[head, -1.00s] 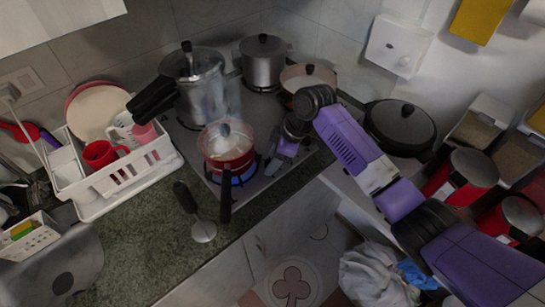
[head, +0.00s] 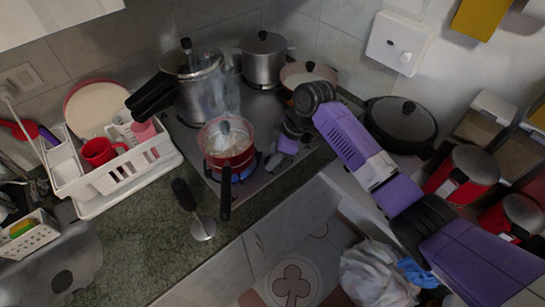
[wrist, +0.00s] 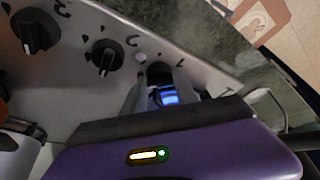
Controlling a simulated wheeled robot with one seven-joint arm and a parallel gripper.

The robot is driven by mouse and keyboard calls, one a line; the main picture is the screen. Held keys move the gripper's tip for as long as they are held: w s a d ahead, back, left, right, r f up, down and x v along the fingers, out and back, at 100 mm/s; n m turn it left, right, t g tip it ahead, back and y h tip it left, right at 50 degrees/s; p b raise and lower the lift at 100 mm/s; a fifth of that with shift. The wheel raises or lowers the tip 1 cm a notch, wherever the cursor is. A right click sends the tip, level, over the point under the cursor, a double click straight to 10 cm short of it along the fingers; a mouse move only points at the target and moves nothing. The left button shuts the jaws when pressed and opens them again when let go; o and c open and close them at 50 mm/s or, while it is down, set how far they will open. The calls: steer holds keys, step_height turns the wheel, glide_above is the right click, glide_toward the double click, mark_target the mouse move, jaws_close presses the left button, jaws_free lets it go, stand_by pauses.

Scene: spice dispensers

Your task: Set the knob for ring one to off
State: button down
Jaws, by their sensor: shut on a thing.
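My gripper (wrist: 162,90) is shut on a dark stove knob (wrist: 158,70) at the right end of a row of knobs in the wrist view. The fingers hide most of it, and a blue glow shows between them. Two more black knobs, a middle one (wrist: 105,58) and a left one (wrist: 36,31), stand clear on the grey panel. The printed marks are too blurred to read surely. In the head view my gripper (head: 287,143) is low at the hob's right side. A blue flame (head: 246,172) burns under a steaming red pot (head: 229,160).
A pressure cooker (head: 200,85), a steel pot (head: 263,62) and a shallow pan (head: 309,74) stand on the hob. A dark lidded pan (head: 400,122) stands right of my arm. A white dish rack (head: 120,178) and a ladle (head: 203,229) lie left on the green counter.

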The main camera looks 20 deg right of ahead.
steer(key=n+b, duration=0.1)
steer(key=n+g+b, duration=0.1)
steer(key=n+b, duration=0.1)
steer(key=shift+w+f+n+y, duration=0.15)
steer(key=shift+n+y, duration=0.15)
steer(key=shift+y, duration=0.1)
steer(key=shift+n+g+b, duration=0.6)
steer(key=shift+n+b, duration=0.8)
steer(key=shift+r, duration=0.25)
steer(key=c, duration=0.9)
jaws_free()
steer(key=shift+c, duration=0.2)
steer(key=b+v, duration=0.1)
steer(key=v, duration=0.6)
steer(key=shift+r, duration=0.4)
steer(key=shift+w+d, duration=0.1)
steer(key=shift+d, duration=0.05)
steer(key=shift+c, duration=0.3)
